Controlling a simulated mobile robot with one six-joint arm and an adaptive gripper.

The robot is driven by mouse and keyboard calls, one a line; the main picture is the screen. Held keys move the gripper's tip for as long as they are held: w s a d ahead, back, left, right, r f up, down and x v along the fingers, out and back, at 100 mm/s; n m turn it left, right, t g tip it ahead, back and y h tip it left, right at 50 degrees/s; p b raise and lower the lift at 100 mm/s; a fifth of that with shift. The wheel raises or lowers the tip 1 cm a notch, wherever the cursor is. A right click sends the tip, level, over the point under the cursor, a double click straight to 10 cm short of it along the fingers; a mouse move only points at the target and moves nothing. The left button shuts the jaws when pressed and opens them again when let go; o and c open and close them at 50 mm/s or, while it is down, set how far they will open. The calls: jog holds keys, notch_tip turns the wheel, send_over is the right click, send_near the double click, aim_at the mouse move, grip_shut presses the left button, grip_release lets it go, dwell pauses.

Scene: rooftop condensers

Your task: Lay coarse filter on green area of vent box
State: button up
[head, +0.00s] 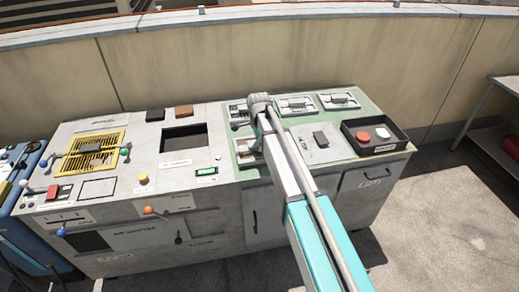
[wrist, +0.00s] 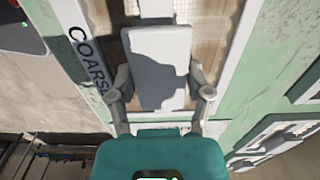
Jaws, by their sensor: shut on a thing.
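The coarse filter (wrist: 206,25) shows in the wrist view as a pale frame around tan mesh, with a partly hidden label reading "COARS". My gripper (wrist: 160,78) is shut on the filter's grey block-like handle (wrist: 157,50), one finger on each side. Worn green surface (wrist: 285,60) shows to the right of the filter. I cannot tell whether the filter touches what is below it. In the head view my arm comes down over the left part of the green top (head: 372,108) and hides much of the filter and gripper.
More framed panels with handles (head: 297,104) lie on the green top. A black tray (head: 375,136) holds a red and a white piece. On the left are a yellow grille (head: 90,150), a dark square opening (head: 184,138) and several knobs. A wall stands behind.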

jog(key=shift+f+b, duration=0.3)
jog(key=shift+f, duration=0.25)
jog(key=shift+f, duration=0.15)
jog(key=o, duration=1.3)
notch_tip(320, 180, up, 12)
jog(key=p, duration=1.2)
jog(key=shift+r, duration=0.2)
